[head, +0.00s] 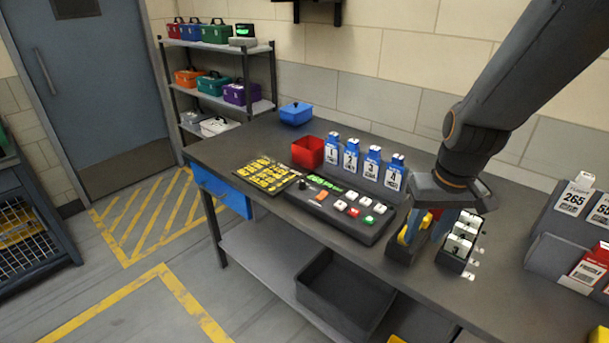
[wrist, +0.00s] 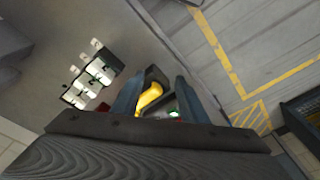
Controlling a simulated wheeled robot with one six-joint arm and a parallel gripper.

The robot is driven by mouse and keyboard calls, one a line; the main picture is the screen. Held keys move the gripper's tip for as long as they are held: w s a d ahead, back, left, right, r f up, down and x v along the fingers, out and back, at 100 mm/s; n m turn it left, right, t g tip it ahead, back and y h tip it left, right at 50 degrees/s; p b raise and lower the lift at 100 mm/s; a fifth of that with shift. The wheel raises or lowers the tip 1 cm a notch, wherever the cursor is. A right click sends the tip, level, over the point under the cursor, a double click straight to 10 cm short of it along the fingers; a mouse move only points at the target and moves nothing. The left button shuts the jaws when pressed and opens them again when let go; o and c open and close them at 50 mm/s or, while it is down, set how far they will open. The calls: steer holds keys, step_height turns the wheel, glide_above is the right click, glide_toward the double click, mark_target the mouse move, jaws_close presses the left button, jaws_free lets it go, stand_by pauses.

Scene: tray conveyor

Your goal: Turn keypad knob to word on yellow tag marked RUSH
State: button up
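The keypad (head: 345,213) lies on the bench with a small dark knob (head: 302,184) at its left end, a green display and several white, red and green keys. The knob's setting is too small to read. Several yellow tags (head: 265,176) lie on a dark board left of the keypad; I cannot make out RUSH on any. My gripper (head: 418,236) points down right of the keypad, away from the knob. In the wrist view its fingers (wrist: 160,94) are apart, with a yellow curved object (wrist: 149,97) in a dark holder between them; I cannot tell whether they touch it.
A rack of white blocks (head: 460,240) stands close right of my gripper. A card rack (head: 550,250) is at the right. The bench front is mostly clear.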

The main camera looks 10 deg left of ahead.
steer(key=w+a+n+y+p, duration=0.15)
steer(key=w+a+n, duration=0.25)
steer(key=w+a, duration=0.9)
steer(key=n+y+p, duration=0.2)
steer(key=n, duration=0.4)
glide_toward(303, 181)
steer(key=f, duration=0.1)
steer(key=shift+t, duration=0.3)
steer(key=shift+s+a+p+x, duration=0.1)
steer(key=shift+p+x, duration=0.6)
steer(key=shift+x, duration=1.15)
steer(key=shift+s+a+p+x, duration=0.1)
steer(key=shift+p+x, duration=0.55)
steer(key=shift+x, duration=1.2)
